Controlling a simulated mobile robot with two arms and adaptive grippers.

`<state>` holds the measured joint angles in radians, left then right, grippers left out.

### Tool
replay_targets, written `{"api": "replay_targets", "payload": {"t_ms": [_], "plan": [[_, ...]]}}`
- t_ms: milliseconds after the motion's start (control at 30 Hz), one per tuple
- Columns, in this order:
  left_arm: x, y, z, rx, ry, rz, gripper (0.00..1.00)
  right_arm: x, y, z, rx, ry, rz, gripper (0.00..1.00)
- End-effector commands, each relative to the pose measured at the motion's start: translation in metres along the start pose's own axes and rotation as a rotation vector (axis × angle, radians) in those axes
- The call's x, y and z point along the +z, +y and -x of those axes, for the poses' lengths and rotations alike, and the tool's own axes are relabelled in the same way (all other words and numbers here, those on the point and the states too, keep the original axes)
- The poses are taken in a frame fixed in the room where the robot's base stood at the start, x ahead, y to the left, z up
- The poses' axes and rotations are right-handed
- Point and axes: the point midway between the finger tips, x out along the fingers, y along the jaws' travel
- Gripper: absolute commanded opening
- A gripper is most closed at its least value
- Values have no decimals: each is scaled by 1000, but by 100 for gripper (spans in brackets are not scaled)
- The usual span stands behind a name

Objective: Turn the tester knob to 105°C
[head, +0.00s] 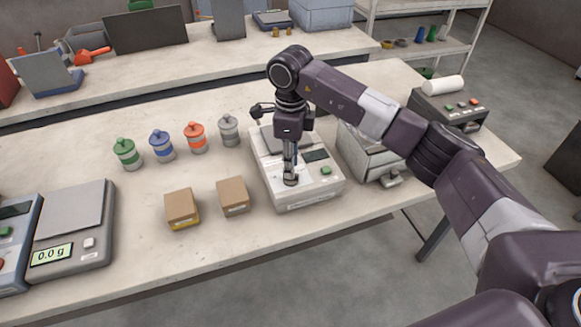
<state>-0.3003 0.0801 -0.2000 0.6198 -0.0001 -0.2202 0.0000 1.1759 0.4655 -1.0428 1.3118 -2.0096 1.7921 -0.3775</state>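The tester (318,188) is a white box on the near table, with a dark display (316,155) and a green button (326,170) on its sloped front. My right gripper (291,180) points straight down over the left part of this front panel, with its fingertips at or just above the surface. The fingers hide the spot beneath them, so the knob cannot be made out, and neither can its setting. The fingers look close together, but whether they grip anything is too small to tell. My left gripper is not in view.
Green, blue, orange and grey jars (228,130) stand left of the tester. Two small cardboard boxes (232,195) lie close to its left side. A scale (75,225) is at the far left. A grey device (368,155) stands close on the right, under my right arm.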

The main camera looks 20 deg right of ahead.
Motion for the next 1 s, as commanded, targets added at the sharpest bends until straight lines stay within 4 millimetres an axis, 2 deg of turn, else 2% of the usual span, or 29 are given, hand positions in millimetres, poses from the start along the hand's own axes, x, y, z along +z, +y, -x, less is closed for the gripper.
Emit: {"api": "replay_targets", "payload": {"t_ms": [200, 533, 767, 1000], "plan": [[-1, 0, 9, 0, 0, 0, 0, 1, 1, -24, 2, -1, 1, 26], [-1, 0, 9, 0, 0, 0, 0, 1, 0, -29, 1, -3, 1, 26], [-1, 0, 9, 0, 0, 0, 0, 1, 0, -29, 1, -3, 1, 1], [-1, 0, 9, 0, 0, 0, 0, 1, 0, -29, 0, -3, 0, 0]]}}
